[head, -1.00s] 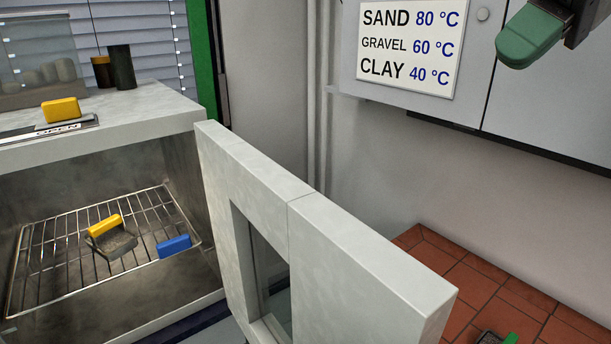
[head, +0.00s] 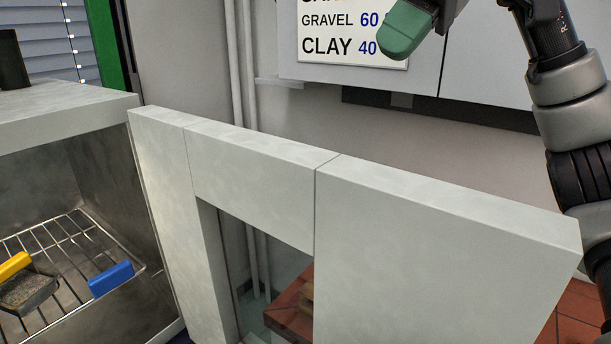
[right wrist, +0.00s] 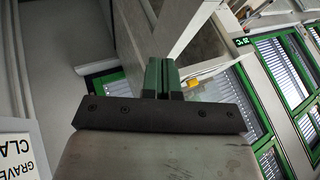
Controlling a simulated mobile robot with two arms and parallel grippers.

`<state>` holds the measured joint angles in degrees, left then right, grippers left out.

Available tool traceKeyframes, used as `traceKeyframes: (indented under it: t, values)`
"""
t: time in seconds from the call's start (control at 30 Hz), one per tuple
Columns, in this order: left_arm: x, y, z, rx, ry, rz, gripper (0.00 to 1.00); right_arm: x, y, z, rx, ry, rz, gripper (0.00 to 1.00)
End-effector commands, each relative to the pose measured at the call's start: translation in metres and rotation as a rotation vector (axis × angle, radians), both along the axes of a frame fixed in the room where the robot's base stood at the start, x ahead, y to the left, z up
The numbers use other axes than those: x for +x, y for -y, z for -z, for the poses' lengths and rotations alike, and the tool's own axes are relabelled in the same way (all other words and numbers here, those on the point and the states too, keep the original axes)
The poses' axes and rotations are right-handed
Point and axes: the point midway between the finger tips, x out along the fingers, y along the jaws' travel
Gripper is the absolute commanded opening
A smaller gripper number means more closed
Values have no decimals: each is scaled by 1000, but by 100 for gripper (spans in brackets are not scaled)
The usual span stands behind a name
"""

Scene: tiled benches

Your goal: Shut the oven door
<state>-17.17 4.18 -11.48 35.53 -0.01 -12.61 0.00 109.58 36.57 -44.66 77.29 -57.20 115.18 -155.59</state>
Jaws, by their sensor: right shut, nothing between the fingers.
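The oven door (head: 430,245) stands wide open in the head view. It is a pale grey slab with a glass window, hinged at the oven's right side and reaching out to the right. The oven (head: 60,125) is at the left, with its chamber exposed. My right gripper (head: 408,28) has green fingers and is at the top, apart from the door in the picture; my right arm comes down behind the door's outer end. The right wrist view shows its fingers (right wrist: 162,78) shut together with nothing between them. My left gripper is out of view.
Inside the oven a wire rack (head: 75,245) holds a dish with a yellow handle (head: 15,265) and a blue-handled piece (head: 110,279). Red tiles (head: 580,305) show at the lower right.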

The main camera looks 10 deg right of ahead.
Motion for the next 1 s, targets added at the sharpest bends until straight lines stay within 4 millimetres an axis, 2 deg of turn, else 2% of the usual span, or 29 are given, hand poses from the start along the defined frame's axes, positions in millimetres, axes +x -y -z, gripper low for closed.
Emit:
traceKeyframes:
  t: [0.03, 0.17, 0.37, 0.47, 0.83, 1.0]
  values:
    - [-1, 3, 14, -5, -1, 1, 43, 0, 0, 14, 0, 0, 0, 0]
    - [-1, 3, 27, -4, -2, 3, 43, 0, 0, 27, -1, -1, 0, 0]
    - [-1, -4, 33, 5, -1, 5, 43, 0, -7, 39, -2, -2, -4, 0]
    - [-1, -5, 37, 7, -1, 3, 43, 0, -17, 52, -1, -3, -6, 0]
    - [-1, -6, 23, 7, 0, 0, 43, 0, -62, 110, -3, -2, -2, 0]
    - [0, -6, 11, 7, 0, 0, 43, -17, -82, 105, -2, 2, -1, 0]
